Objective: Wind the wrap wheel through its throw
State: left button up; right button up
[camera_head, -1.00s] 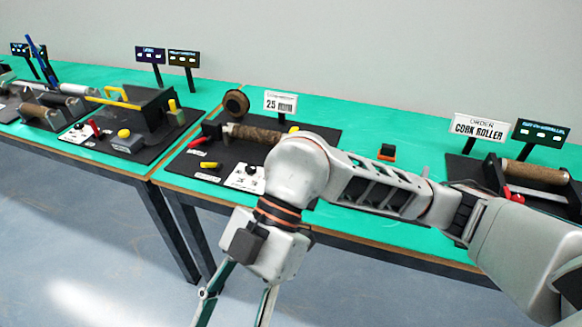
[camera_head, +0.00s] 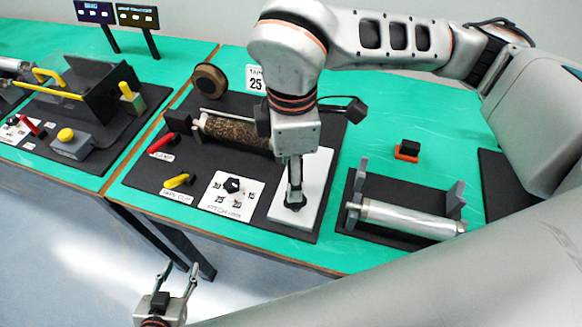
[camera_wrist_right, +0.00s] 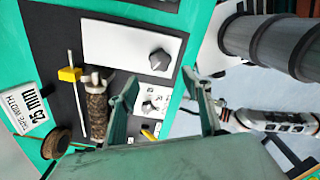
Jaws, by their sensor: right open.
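The wrap wheel appears to be the black knob (camera_head: 295,201) on a white plate (camera_head: 318,170), at the right of the middle station; I cannot read a label on it. My right gripper (camera_head: 294,192) points down over this plate. In the right wrist view the knob (camera_wrist_right: 159,60) lies just beyond the gap between the open right fingers (camera_wrist_right: 164,88); contact cannot be told. A cork-speckled roller (camera_head: 238,132) lies in the station behind, partly hidden by my right arm. My left gripper (camera_head: 180,275) is low in front of the table, fingers apart and empty.
A pitch dial (camera_head: 232,186), a yellow lever (camera_head: 176,181) and a red lever (camera_head: 162,142) sit left of the plate. A brown tape roll (camera_head: 209,80) stands behind. A metal roller (camera_head: 405,219) rests on a stand to the right, with bare green table between.

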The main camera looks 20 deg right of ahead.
jog(key=shift+s+f+p, duration=0.1)
jog(key=shift+f+p, duration=0.2)
jog(key=shift+f, duration=3.6)
jog(key=c, duration=1.1)
